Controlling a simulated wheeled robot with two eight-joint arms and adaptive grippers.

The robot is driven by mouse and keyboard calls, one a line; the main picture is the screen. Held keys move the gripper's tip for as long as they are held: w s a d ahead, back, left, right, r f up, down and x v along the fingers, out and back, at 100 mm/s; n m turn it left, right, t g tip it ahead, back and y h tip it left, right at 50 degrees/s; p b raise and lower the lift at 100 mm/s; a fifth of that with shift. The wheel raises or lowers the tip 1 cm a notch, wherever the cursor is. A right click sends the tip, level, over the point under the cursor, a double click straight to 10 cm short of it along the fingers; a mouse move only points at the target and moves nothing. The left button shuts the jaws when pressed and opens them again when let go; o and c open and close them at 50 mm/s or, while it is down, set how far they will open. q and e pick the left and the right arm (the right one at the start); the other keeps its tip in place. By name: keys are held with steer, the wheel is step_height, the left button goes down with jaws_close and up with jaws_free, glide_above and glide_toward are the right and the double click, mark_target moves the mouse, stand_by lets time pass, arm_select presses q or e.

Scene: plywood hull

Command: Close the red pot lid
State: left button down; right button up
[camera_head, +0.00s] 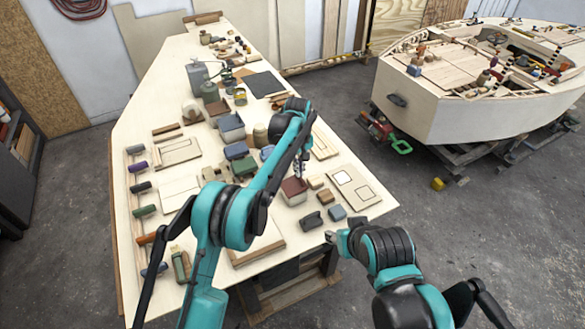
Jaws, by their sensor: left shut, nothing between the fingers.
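The red pot (296,199) is a small pale box-like container near the right front part of the workbench. Its dark red lid (292,186) shows on top; at this size I cannot tell whether it sits fully flat. My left gripper (300,171) is shut and empty, pointing down just above the back right part of the lid. I cannot tell whether it touches. My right gripper (331,237) is low by the bench's front right edge, apart from the pot; its fingers are too small to read.
The plywood bench (345,214) holds many small items. Grey blocks (312,220) and a board with square cut-outs (354,187) lie near the pot. Blue and green containers (231,127) stand behind left. A plywood boat hull (440,115) stands at right, with open floor between.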

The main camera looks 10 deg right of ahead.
arm_select(q)
steer(key=shift+w+d+f, duration=0.25)
steer(key=shift+d+f, duration=0.5)
steer(key=shift+f, duration=0.05)
steer(key=shift+r, duration=0.1)
